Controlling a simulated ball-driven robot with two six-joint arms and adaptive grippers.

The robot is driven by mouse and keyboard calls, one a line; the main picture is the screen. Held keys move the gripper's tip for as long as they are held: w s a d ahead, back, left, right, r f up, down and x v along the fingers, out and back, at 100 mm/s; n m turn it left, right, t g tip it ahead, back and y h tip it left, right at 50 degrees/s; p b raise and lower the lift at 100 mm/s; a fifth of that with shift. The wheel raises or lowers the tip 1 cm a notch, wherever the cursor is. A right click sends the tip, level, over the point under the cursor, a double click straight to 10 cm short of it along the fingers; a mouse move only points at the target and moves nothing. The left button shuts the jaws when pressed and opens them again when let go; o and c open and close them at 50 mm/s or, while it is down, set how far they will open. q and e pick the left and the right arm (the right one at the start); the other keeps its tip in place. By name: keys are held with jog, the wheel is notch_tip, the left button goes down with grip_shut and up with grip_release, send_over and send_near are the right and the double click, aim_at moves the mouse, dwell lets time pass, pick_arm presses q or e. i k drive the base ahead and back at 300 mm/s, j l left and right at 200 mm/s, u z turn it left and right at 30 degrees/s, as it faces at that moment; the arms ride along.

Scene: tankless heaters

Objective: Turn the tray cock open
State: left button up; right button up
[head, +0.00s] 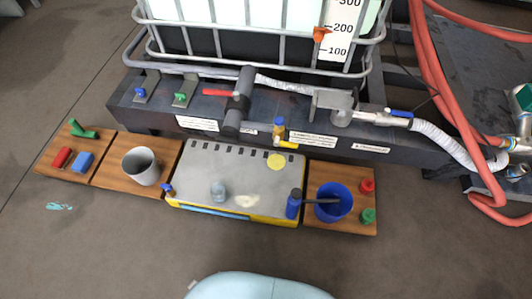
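A grey-topped tray (208,165) with a yellow and blue front lies on the floor in the middle of the head view, with a row of dark slots along its far edge. A small cock with a blue handle (167,189) sits at the tray's front left corner. It is too small to tell how its handle is turned. A clear bluish cup (218,190) and a pale puddle (246,201) are on the tray top, with a yellow round patch (276,161) farther back. Neither of my grippers is in view.
Wooden boards flank the tray, with a grey bucket (141,165) at left and a blue bucket (334,202) at right. A dark blue bottle (294,203) stands by the tray's right edge. A caged tank (260,45) with valves stands behind.

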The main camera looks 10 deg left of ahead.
aim_at(167, 188)
jog(key=k+j, duration=0.1)
jog(key=j+u, duration=0.1)
jog(key=u, duration=1.25)
